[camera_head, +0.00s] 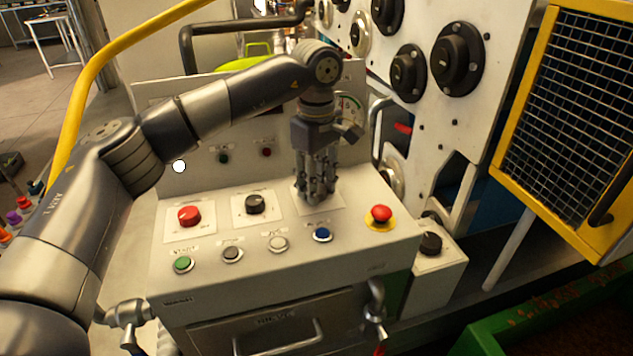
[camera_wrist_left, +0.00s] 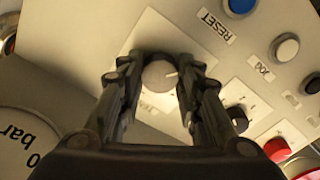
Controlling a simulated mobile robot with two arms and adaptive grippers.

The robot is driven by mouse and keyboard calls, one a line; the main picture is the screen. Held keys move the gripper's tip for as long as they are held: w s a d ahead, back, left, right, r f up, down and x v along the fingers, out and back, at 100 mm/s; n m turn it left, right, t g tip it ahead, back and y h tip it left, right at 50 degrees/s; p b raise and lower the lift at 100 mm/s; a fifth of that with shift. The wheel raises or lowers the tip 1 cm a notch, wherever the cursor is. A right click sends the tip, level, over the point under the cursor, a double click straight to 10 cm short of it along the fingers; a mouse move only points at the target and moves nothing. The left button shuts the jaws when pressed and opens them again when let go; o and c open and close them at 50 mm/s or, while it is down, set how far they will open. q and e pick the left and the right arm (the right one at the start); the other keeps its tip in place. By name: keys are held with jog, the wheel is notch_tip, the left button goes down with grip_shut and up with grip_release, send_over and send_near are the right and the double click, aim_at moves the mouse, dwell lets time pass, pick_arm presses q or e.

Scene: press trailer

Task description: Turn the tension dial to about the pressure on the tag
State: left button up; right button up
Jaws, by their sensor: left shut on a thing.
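My left gripper (camera_head: 316,190) points down at the third dial plate on the slanted console. In the left wrist view its fingers (camera_wrist_left: 160,82) close around a grey round dial (camera_wrist_left: 159,76) with a light pointer line, on a white plate (camera_wrist_left: 185,42); the gripper is shut on this dial. In the head view the fingers hide the dial, and only its plate (camera_head: 331,207) shows. A gauge (camera_head: 349,108) stands on the back panel, partly hidden by my wrist; a round white face marked "bar" (camera_wrist_left: 22,140) shows in the left wrist view. I cannot make out a pressure tag.
On the console are a red dial (camera_head: 189,215), a black dial (camera_head: 255,203), green (camera_head: 183,264) and blue (camera_head: 322,234) buttons and a red mushroom button (camera_head: 380,215). A white machine panel with black knobs (camera_head: 457,60) and a yellow-framed mesh guard (camera_head: 535,110) stand at right.

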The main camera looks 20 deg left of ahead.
pick_arm(q)
jog(key=o, duration=1.1)
notch_tip(320, 180, up, 12)
jog(key=shift+r, duration=0.1)
